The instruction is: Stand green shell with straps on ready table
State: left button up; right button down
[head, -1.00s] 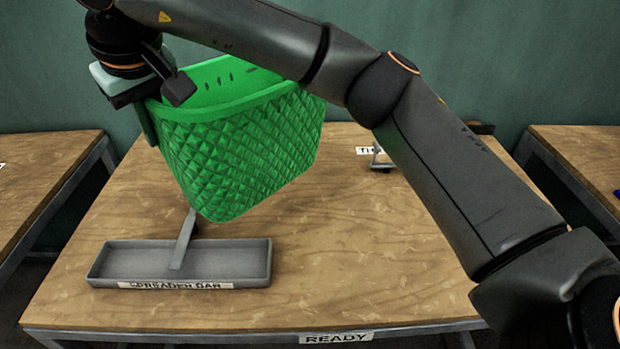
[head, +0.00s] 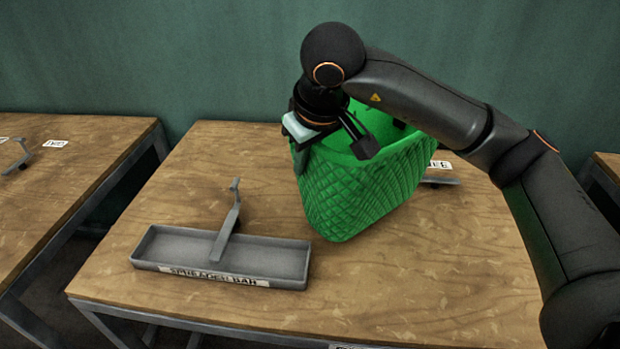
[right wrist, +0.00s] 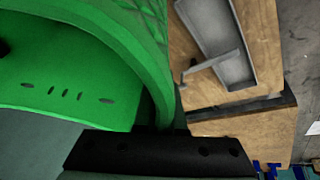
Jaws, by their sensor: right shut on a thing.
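The green shell (head: 365,195) is an open-topped, basket-like body with a quilted outer face. It is slightly tilted over the ready table (head: 440,270), right of the tray. I cannot tell whether its bottom touches the wood. My right gripper (head: 335,142) is shut on the shell's upper left rim. In the right wrist view the shell (right wrist: 90,60) fills the upper left, its rim running down to the gripper (right wrist: 158,150); small slots show in its wall. I cannot make out straps. My left gripper is not in view.
A grey tray (head: 150,246) labelled spreader bar stands left of the shell, with a grey bar (head: 228,222) leaning in it. A partly hidden label (head: 440,165) and grey fixture lie behind the shell. Another table (head: 100,160) stands at left. The table's front right is clear.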

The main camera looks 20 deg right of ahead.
aim_at(321, 143)
jog(key=f, duration=0.2)
jog(key=d+f, duration=0.1)
jog(key=shift+s+f, duration=0.1)
jog(key=shift+f, duration=0.45)
jog(key=c, duration=1)
grip_release()
jog(key=shift+a, duration=0.1)
jog(key=shift+r, duration=0.2)
jog(key=v, duration=1.1)
jog(key=shift+s+r, duration=0.25)
jog(key=shift+r, duration=0.1)
